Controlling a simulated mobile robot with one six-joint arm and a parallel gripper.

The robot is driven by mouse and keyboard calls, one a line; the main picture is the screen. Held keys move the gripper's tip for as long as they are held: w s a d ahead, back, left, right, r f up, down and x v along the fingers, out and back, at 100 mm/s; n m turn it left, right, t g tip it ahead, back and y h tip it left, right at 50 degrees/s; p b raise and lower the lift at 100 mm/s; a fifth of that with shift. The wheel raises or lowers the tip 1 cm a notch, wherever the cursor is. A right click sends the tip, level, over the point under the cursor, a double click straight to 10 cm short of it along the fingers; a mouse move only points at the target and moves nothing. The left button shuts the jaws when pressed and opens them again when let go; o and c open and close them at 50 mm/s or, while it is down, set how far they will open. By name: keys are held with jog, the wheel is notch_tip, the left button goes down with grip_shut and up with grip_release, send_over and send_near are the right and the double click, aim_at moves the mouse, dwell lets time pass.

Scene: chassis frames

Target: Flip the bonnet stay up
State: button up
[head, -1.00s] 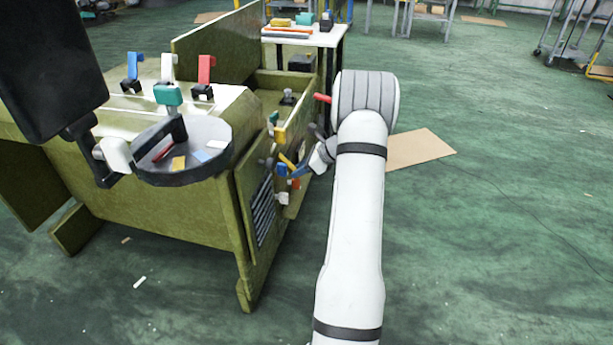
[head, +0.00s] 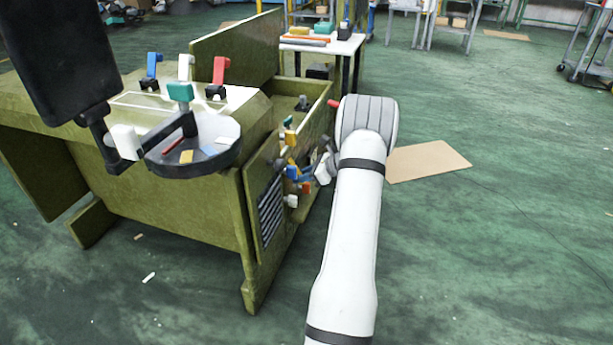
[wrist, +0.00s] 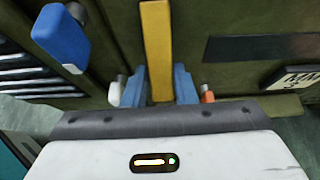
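A yellow lever (wrist: 157,45) stands out from the olive front panel in the wrist view. I take it for the bonnet stay, though no readable label confirms this. My gripper (wrist: 160,88) has its two blue fingers close against both sides of the lever's near end, and no clear gap shows. In the head view the lever (head: 291,167) is small and partly hidden among other coloured parts by my wrist. A blue lever (wrist: 60,35) is at the upper left of the wrist view, apart from my fingers.
White (wrist: 117,90) and orange (wrist: 207,95) parts sit just outside my fingers. A vent grille (head: 271,208) is on the panel. A round tray (head: 193,165) with small pieces is left of it. Open green floor lies to the right, with a cardboard sheet (head: 428,160).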

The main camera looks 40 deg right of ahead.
jog(key=o, duration=0.4)
jog(key=shift+s+d, duration=0.15)
jog(key=shift+d, duration=0.05)
jog(key=shift+c, duration=0.2)
jog(key=p+v, duration=0.3)
jog(key=v, duration=0.4)
jog(key=shift+s+d, duration=0.15)
jog(key=shift+s, duration=0.15)
jog(key=shift+r, duration=0.1)
